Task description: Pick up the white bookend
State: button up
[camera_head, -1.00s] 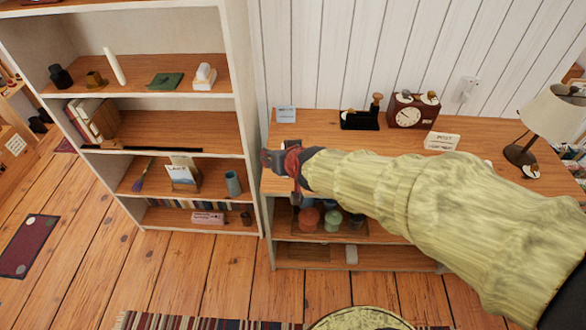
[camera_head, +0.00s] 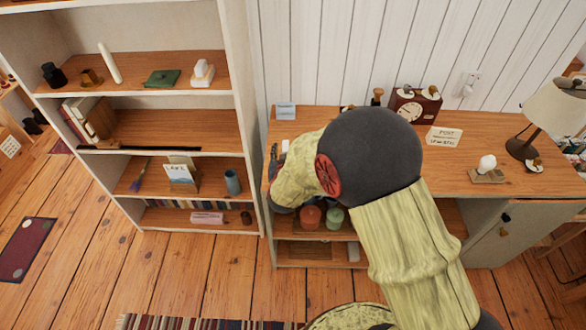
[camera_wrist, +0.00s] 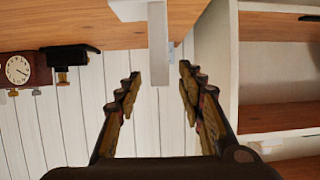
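The white bookend (camera_wrist: 158,45) is an L-shaped white piece at the top of the wrist view, which shows the room upside down. It stands on the wooden desk top. In the head view a small white part of the bookend (camera_head: 285,146) shows at the desk's left end, mostly hidden by my arm. My gripper (camera_wrist: 160,78) is open, its two fingers on either side of the bookend's upright in the picture. I cannot tell whether the upright is between the fingertips or just beyond them. My gripper (camera_head: 274,160) is largely hidden in the head view.
The tall shelf unit (camera_head: 245,110) stands close on the left. On the desk are a blue card (camera_head: 286,111), a dark brown clock (camera_head: 413,108), a white sign (camera_head: 444,137) and a lamp (camera_head: 552,112). Cups sit on the shelf below. The desk's middle is partly clear.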

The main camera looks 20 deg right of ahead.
aim_at(285, 147)
jog(key=shift+b+x, duration=0.4)
jog(key=shift+x, duration=1.15)
jog(key=shift+c, duration=1.3)
jog(key=shift+s, duration=0.1)
jog(key=c, duration=0.7)
grip_shut()
jog(key=shift+r, duration=0.15)
